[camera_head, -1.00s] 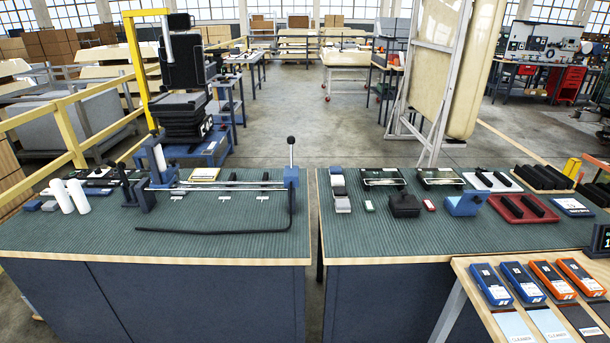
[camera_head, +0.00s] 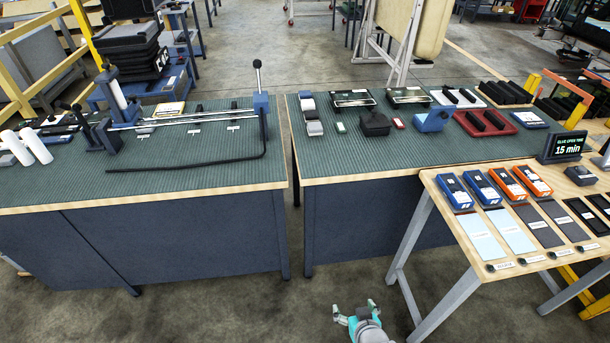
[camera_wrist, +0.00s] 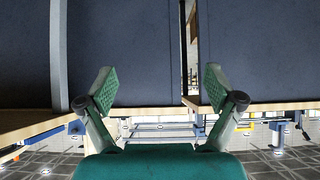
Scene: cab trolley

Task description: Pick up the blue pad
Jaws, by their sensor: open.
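My gripper (camera_head: 355,310) is open and empty, low in front of the benches, left of the wooden table's legs. In the wrist view, its two green-padded fingers (camera_wrist: 159,88) are spread wide with nothing between them. Which thing is the blue pad is not certain. Two flat light blue pieces, one on the left (camera_head: 484,238) and one beside it (camera_head: 513,229), lie on the wooden table (camera_head: 445,187). Behind them lie two blue boxes with white labels, one (camera_head: 453,190) left of the other (camera_head: 481,187). A blue block (camera_head: 431,121) sits on the right bench. My gripper touches none of them.
Two orange boxes (camera_head: 518,182), dark flat pieces (camera_head: 540,226) and a display reading 15 min (camera_head: 563,147) share the wooden table. The right green-topped bench (camera_head: 340,168) and left bench (camera_head: 200,176) block the way ahead. Open floor lies in front.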

